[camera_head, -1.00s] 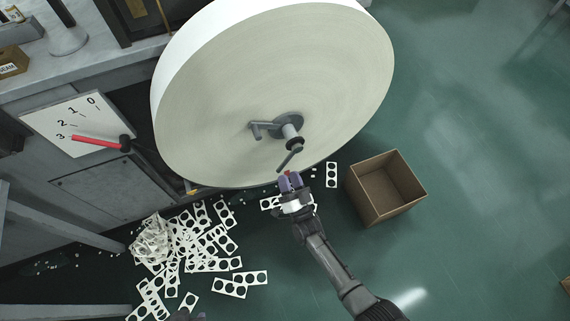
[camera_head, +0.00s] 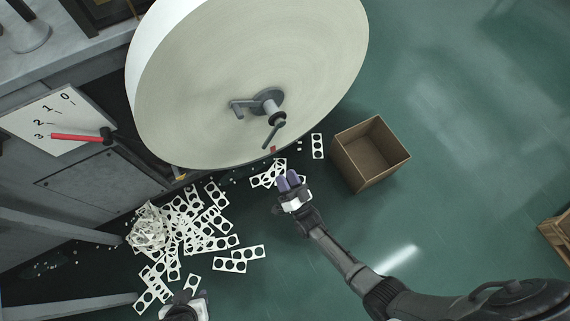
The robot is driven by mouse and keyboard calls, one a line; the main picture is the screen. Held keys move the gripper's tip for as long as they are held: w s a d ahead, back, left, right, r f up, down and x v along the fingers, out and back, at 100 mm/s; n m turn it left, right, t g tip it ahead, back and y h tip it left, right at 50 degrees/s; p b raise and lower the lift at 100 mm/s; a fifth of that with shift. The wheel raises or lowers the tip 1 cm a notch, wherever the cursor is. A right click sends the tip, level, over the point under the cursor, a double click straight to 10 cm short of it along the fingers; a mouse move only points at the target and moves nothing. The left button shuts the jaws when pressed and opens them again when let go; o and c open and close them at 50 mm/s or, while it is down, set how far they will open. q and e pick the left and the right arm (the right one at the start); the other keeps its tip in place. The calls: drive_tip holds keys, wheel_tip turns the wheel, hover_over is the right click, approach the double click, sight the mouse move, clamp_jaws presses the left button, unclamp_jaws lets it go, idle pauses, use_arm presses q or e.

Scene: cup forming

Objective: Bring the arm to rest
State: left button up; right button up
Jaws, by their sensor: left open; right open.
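My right gripper (camera_head: 288,181), with purple fingertips, is at the middle of the view, below the large paper roll (camera_head: 250,60). It is apart from the roll's hub and crank (camera_head: 267,104). Its jaws are open with nothing seen between them. Its arm runs down to the lower right over the green floor. My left gripper (camera_head: 185,308) shows only in part at the bottom edge, near the scattered punched strips. Its fingertips are hard to make out, and nothing is seen held in it.
An open cardboard box (camera_head: 370,153) stands on the floor right of the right gripper. Punched white strips (camera_head: 210,225) and a crumpled heap (camera_head: 149,228) lie at lower left. A red lever (camera_head: 78,137) sits by a numbered plate (camera_head: 58,118).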

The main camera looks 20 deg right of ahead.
idle(0.3)
drive_tip(key=w+a+f+n+g+y, duration=0.1)
drive_tip(key=a+f+n+g+y, duration=0.3)
drive_tip(key=f+g, duration=0.6)
drive_tip(key=s+d+r+n+g+h+p, duration=0.1)
drive_tip(key=s+d+r+g+h+p, duration=0.25)
drive_tip(key=r, duration=0.65)
drive_tip(key=s+d+r+n+g+p, duration=0.1)
drive_tip(key=s+d+r+p, duration=0.1)
drive_tip(key=s+d+r, duration=0.5)
drive_tip(key=s+r+n+g+h+p, duration=0.2)
drive_tip(key=s+r+g+p, duration=0.1)
drive_tip(key=r, duration=0.9)
drive_tip(key=s+d+r+g+p, duration=0.1)
drive_tip(key=s+d+r+p, duration=0.2)
drive_tip(key=s+r+p, duration=0.6)
wheel_tip(320, 180, up, 35)
drive_tip(key=s+p, duration=0.1)
drive_tip(key=p, duration=3.6)
drive_tip(key=shift+s+a+p, duration=0.3)
drive_tip(key=shift+s, duration=0.1)
